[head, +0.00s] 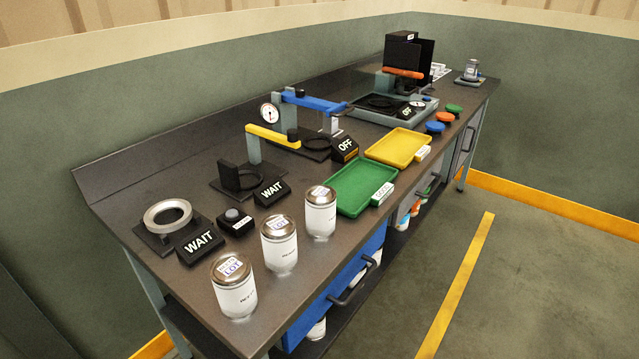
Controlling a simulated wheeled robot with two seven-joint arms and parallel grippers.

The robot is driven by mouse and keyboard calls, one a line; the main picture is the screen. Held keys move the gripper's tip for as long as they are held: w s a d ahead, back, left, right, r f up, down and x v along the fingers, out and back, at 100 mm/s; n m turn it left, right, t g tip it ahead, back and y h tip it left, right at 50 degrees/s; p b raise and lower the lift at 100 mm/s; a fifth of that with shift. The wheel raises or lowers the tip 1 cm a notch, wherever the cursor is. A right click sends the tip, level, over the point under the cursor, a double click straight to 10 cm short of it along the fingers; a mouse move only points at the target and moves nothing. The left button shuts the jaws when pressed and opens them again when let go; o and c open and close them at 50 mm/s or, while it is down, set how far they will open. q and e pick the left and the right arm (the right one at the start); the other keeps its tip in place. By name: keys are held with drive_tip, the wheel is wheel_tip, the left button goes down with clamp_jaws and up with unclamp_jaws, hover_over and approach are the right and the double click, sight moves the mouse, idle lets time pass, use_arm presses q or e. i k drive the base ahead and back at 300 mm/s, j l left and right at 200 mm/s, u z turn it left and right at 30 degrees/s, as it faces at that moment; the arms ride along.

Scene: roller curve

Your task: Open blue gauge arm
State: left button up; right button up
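The blue gauge arm (312,101) is a blue bar on a stand toward the back of the bench. It runs level from a post near the round white dial gauge (269,113) out to the right. A black sign reading OFF (345,149) stands in front of the seat. Neither of my grippers is in the head view.
A yellow arm (268,134) on its own stand is just in front of the blue one. Three white jars (279,246) stand along the front edge. A green tray (352,187) and a yellow tray (397,148) lie right of the stands. Floor right of the bench is clear.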

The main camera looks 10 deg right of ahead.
sight(331, 109)
drive_tip(key=i+l+u, duration=0.25)
drive_tip(key=l, duration=0.8)
drive_tip(key=l+u, duration=0.3)
drive_tip(key=l, duration=0.7)
